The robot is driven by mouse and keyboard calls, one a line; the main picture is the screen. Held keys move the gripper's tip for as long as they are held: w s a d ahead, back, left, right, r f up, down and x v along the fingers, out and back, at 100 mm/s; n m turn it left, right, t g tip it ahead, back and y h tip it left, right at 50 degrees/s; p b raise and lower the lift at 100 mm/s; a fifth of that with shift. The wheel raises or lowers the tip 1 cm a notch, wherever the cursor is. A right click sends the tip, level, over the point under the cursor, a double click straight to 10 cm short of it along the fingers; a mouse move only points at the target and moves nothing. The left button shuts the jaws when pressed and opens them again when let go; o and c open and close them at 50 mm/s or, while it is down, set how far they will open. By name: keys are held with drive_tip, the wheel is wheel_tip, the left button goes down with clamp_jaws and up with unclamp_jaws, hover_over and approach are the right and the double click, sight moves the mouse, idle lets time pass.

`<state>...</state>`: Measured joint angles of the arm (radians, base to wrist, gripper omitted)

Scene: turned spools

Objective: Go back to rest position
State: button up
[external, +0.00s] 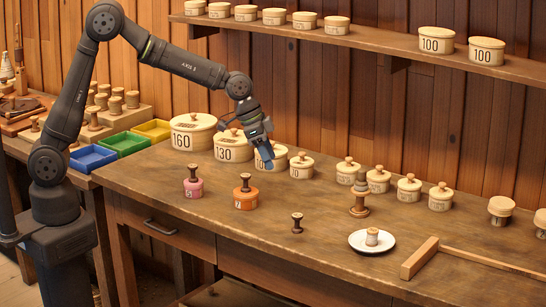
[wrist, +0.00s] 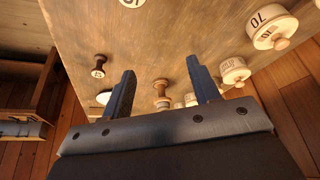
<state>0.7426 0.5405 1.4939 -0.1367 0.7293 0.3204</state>
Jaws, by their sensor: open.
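My gripper (external: 264,155) hangs above the workbench near the row of pale round boxes, fingers pointing down, apart from everything on the bench. In the wrist view my gripper (wrist: 161,75) shows two blue-grey fingers spread wide with nothing between them. Beyond the fingers a turned wooden spool (wrist: 162,86) and a small dark spool (wrist: 99,67) stand on the bench. In the external view the turned spool (external: 359,203) stands right of centre and the dark spool (external: 297,224) stands near the middle.
A pink pot (external: 193,189) and an orange pot (external: 245,200) stand in front. A saucer (external: 386,247) bears a pale spool. A wooden bar (external: 420,258) lies at right. The shelf (external: 400,45) overhangs the back.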

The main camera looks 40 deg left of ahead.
drive_tip(key=w+a+f, duration=0.3)
drive_tip(key=a, duration=0.1)
drive_tip(key=shift+w+f, duration=0.2)
drive_tip(key=shift+w, duration=0.1)
drive_tip(key=shift+a, duration=0.1)
drive_tip(key=s+d+r, duration=0.3)
drive_tip(key=s, duration=0.1)
drive_tip(key=d+r, duration=0.2)
drive_tip(key=d, duration=0.5)
drive_tip(key=w+d+r, duration=0.1)
drive_tip(key=d+r, duration=0.1)
drive_tip(key=d, duration=0.4)
drive_tip(key=shift+w+d+m, duration=0.3)
drive_tip(key=shift+d+m, duration=0.1)
